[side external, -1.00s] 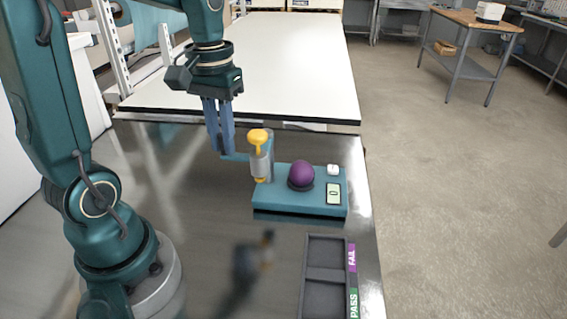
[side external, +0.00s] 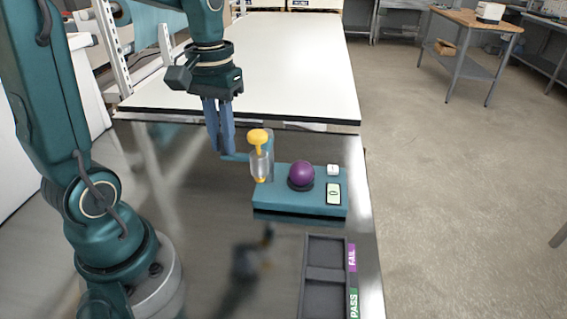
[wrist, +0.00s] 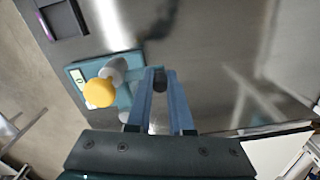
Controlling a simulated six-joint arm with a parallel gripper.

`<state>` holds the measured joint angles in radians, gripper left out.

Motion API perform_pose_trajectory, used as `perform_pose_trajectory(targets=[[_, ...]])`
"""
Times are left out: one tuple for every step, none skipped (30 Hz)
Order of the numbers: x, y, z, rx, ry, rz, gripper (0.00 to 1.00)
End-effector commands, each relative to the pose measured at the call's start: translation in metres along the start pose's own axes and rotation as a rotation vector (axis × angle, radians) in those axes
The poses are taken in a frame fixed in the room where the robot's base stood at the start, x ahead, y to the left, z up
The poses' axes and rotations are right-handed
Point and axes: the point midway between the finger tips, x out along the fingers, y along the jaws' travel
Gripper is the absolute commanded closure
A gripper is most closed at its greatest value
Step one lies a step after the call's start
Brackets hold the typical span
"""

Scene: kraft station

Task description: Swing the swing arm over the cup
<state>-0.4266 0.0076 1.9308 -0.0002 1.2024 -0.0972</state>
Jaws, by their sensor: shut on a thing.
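The tester (side external: 275,200) has a teal base with a purple ball (side external: 302,173) resting in a low dark cup (side external: 297,187). At its left end stands a clear cylinder with a yellow knob (side external: 258,136), to the left of the cup. The teal swing arm (side external: 236,157) points left from there, away from the cup. My gripper (side external: 226,152) points down at its outer end. In the wrist view the fingers are shut on a dark handle (wrist: 160,80). The yellow knob also shows there (wrist: 99,92); the ball is hidden.
A green-lit display (side external: 333,194) and a white button (side external: 333,169) are on the base's right end. A dark divided tray (side external: 326,275) with FAIL and PASS labels lies in front. The metal bench is clear left of the tray. A white table stands behind.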

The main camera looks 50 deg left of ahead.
Motion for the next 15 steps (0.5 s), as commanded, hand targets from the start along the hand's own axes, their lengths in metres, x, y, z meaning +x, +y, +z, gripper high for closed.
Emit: perform_pose_trajectory(targets=[[-0.0009, 0.0002, -0.0004, -0.001, 0.003, 0.001, 1.0], [-0.0009, 0.0002, -0.0004, -0.001, 0.003, 0.001, 1.0], [-0.0009, 0.0002, -0.0004, -0.001, 0.003, 0.001, 1.0], [-0.001, 0.0002, -0.0004, -0.001, 0.003, 0.001, 1.0], [-0.001, 0.0002, -0.0004, -0.001, 0.003, 0.001, 1.0], [-0.001, 0.0002, -0.0004, -0.001, 0.003, 0.001, 1.0], [-0.001, 0.0002, -0.0004, -0.001, 0.003, 0.001, 1.0], [-0.001, 0.0002, -0.0004, -0.001, 0.003, 0.001, 1.0], [-0.001, 0.0004, -0.0003, -0.003, 0.003, 0.001, 1.0], [-0.0011, 0.0005, -0.0002, -0.005, 0.003, 0.001, 1.0], [-0.0011, 0.0008, -0.0001, -0.008, 0.003, 0.001, 1.0], [-0.0011, 0.0013, 0.0002, -0.013, 0.003, 0.001, 1.0], [-0.0011, 0.0018, 0.0005, -0.019, 0.003, 0.001, 1.0], [-0.0011, 0.0025, 0.0009, -0.026, 0.003, 0.001, 1.0], [-0.0011, 0.0035, 0.0015, -0.038, 0.003, 0.001, 1.0]])
